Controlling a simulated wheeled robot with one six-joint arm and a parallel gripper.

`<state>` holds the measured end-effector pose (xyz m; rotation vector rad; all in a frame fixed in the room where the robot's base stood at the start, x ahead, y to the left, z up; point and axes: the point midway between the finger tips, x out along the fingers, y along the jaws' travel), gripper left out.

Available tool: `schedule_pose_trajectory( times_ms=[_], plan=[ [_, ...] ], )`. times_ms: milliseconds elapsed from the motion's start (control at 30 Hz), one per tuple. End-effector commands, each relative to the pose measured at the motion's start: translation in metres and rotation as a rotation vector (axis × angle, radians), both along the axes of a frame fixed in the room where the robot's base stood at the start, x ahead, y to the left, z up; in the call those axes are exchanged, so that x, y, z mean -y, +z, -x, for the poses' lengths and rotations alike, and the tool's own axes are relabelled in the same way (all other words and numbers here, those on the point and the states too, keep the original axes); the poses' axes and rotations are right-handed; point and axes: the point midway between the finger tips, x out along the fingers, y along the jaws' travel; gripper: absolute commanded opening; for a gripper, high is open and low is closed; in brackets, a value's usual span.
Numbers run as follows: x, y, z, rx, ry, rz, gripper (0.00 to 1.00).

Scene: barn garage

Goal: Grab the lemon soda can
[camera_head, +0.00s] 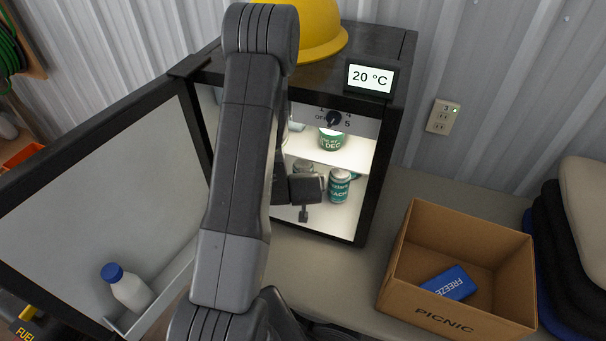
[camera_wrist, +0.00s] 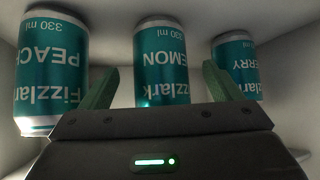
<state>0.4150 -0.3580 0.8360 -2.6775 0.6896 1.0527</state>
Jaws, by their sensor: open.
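The lemon soda can (camera_wrist: 163,85) is teal and silver, labelled "Fizzlark LEMON". It stands in the middle of a row of three cans, upside down in the wrist view. My gripper (camera_wrist: 160,67) is open, with one green finger to each side of the lemon can's image. I cannot tell how deep the fingers reach around it. A peach can (camera_wrist: 52,70) is on the left and a berry can (camera_wrist: 237,68) on the right. In the head view my gripper (camera_head: 305,190) is inside the open fridge (camera_head: 377,150), and my arm hides much of the interior.
The fridge door (camera_head: 100,185) stands open at left, with a blue-capped bottle (camera_head: 129,289) on it. A shelf above the row holds a green can (camera_head: 330,140). A cardboard box (camera_head: 455,318) with a blue freezer pack (camera_head: 450,284) stands at right. A yellow helmet (camera_head: 320,30) sits on top.

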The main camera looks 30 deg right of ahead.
Motion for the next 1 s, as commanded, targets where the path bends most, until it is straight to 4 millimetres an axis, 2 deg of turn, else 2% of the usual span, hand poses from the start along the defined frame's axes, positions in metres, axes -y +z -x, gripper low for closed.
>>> schedule_pose_trajectory(
  times_ms=[100,167,300,567,600,900,1000],
  plan=[
    [0.011,0.003,-0.021,0.000,0.002,0.001,0.85],
    [0.015,0.001,-0.028,-0.001,0.001,0.000,0.85],
    [0.017,-0.006,-0.031,-0.002,0.000,-0.001,0.85],
    [0.017,-0.008,-0.032,0.000,0.000,0.000,0.85],
    [0.017,-0.008,-0.032,0.000,0.000,0.000,0.83],
    [0.018,-0.007,-0.032,0.001,0.001,0.001,0.27],
    [0.018,-0.007,-0.032,0.001,0.001,0.001,0.27]
  ],
)
